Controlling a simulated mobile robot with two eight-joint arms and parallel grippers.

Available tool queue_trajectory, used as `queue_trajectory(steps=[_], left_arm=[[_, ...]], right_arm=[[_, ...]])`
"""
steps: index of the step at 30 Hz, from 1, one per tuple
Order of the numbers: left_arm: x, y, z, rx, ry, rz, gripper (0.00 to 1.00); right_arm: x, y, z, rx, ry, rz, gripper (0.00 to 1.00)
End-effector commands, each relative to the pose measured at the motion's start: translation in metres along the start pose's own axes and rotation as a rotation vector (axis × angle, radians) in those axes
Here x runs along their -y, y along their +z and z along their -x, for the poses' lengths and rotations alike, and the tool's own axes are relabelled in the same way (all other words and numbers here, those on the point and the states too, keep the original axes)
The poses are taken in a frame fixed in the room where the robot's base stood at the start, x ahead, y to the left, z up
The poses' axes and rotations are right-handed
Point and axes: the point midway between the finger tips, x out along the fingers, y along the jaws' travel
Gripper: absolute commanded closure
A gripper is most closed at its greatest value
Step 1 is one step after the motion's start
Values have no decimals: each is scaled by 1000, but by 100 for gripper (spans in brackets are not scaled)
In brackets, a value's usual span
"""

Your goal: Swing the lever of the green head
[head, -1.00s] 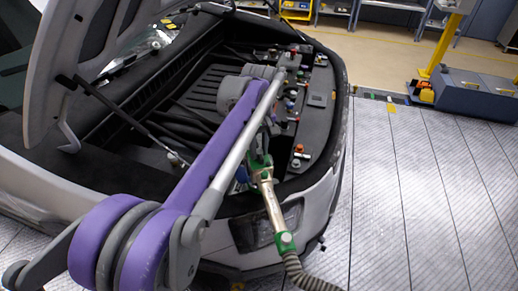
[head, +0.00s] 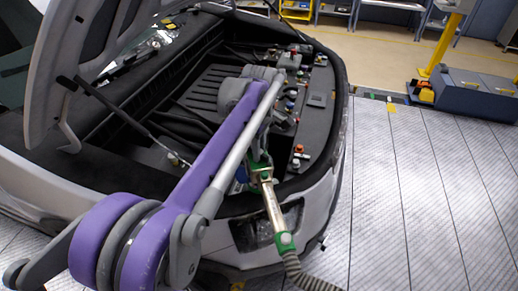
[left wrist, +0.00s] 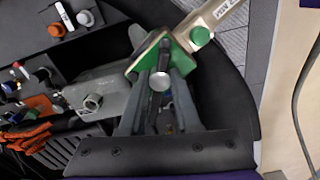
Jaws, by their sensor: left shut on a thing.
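The green head (left wrist: 150,62) sits at the front edge of the car's engine bay, with a beige-metal tube (left wrist: 224,12) running from it. In the head view the green head (head: 260,165) shows just right of my purple left arm, and the tube (head: 272,207) slopes down to a green collar and a ribbed hose. My left gripper (left wrist: 160,88) reaches the green head, its two grey fingers shut around the dark lever (left wrist: 163,58) with a round silver end. In the head view my forearm mostly hides this gripper. My right gripper is not in view.
The raised hood (head: 70,70) stands at the left with a thin strut. Several coloured caps and fittings, including an orange one (head: 298,149), line the bay's right side. An orange cable bundle (left wrist: 25,135) lies left of the gripper. The floor right of the car (head: 420,190) is clear.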

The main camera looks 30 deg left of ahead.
Motion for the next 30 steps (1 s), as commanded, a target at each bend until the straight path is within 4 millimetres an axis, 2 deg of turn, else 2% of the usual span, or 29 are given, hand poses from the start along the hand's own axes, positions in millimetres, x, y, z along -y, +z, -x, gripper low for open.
queue_trajectory(steps=[18, 30], left_arm=[[0, 0, 1, 0, 1, 557, 100], [0, 0, 0, 0, 1, 758, 100]], right_arm=[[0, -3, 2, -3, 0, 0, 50], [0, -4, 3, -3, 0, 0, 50]])
